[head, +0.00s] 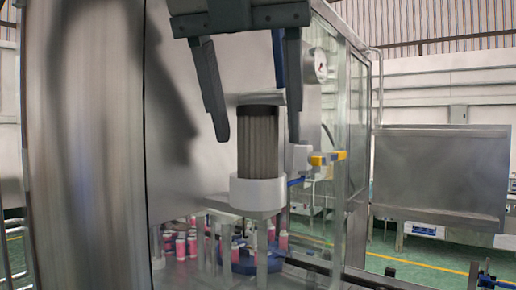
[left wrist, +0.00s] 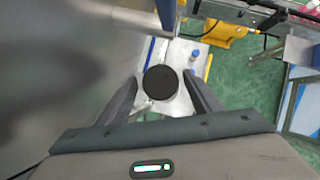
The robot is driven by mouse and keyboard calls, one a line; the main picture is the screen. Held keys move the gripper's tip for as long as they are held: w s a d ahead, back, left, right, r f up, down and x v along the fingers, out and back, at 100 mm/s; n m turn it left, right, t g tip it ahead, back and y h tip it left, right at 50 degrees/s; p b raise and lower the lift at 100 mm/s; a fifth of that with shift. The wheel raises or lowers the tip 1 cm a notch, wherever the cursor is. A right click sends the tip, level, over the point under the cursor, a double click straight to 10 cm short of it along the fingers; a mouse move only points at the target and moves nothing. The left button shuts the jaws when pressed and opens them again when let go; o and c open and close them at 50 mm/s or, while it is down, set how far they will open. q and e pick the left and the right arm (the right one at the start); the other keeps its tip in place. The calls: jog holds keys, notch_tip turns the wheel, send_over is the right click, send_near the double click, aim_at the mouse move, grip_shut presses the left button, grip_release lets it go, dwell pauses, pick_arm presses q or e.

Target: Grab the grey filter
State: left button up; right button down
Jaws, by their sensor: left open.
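The grey filter (head: 258,150) is an upright ribbed cylinder with a dark top, seated in a white round holder (head: 257,193) in the head view. My left gripper (head: 256,138) is open above it, with one finger to the left of the filter's upper part and the other to its right. I see a gap between the left finger and the filter. In the left wrist view, the filter's round black top (left wrist: 160,82) lies between and slightly beyond the two fingertips (left wrist: 161,78). My right gripper is not in view.
A large metal machine panel (head: 190,120) stands close on the left and behind the filter. A yellow-and-blue valve handle (head: 328,158) sits just right of the filter. Several pink-and-white cans (head: 181,246) stand below. A glass-sided frame (head: 357,130) is to the right.

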aim_at(261, 146)
pick_arm(q)
jog(key=p+x, duration=0.1)
jog(key=x, duration=0.2)
jog(key=shift+w+d+r, duration=0.1)
jog(key=shift+w, duration=0.1)
jog(key=shift+w+f+p, duration=0.25)
jog(key=shift+f+p, duration=0.05)
jog(key=shift+f, duration=0.3)
jog(key=shift+d, duration=0.1)
jog(key=c, duration=1.1)
